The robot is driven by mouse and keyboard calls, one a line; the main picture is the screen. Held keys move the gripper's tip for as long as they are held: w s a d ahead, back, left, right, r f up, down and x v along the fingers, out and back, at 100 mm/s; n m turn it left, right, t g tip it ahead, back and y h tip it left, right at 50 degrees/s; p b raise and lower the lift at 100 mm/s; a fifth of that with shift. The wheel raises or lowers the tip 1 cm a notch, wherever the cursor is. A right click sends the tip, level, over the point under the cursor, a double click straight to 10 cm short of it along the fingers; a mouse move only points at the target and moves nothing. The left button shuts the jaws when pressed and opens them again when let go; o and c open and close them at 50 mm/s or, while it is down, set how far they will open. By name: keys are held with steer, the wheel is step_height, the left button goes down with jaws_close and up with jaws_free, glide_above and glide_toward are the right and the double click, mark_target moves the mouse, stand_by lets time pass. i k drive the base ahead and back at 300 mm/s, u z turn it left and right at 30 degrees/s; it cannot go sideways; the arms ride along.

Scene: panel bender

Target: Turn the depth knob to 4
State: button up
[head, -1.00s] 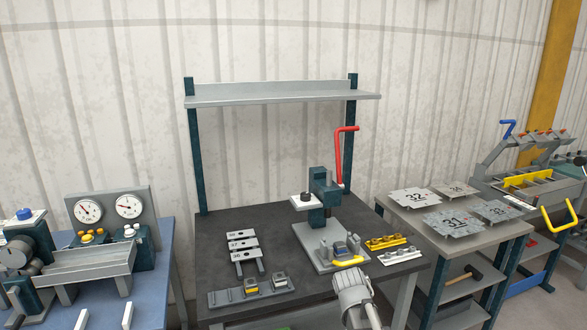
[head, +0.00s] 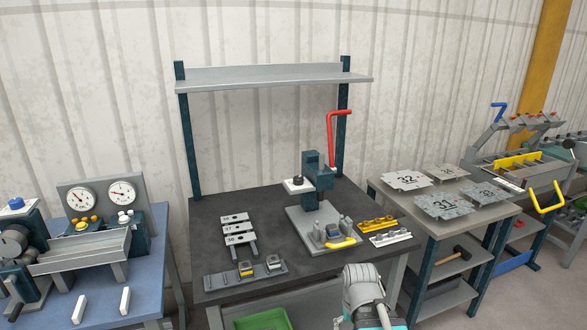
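A small press (head: 313,185) with a dark teal column and a raised red lever (head: 331,135) stands on the dark workbench (head: 275,211). A black knob (head: 297,180) sits on a white plate at its left side. This looks like the depth knob, but its marks are too small to read. A grey and teal part of my arm (head: 363,290) shows at the bottom, in front of the bench and apart from the press. My gripper's fingers do not show.
Numbered plates (head: 237,229) and a grey block holder (head: 246,275) lie left of the press. Yellow and silver strips (head: 378,223) lie to its right. A shelf (head: 275,78) spans the back. A gauge machine stands left; a table with numbered sheets (head: 407,180) stands right.

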mark_target(298, 181)
steer(key=k, duration=0.65)
steer(key=z, duration=0.3)
steer(key=i, duration=0.55)
steer(key=z, duration=0.4)
steer(key=i, duration=1.15)
steer(key=u, duration=0.8)
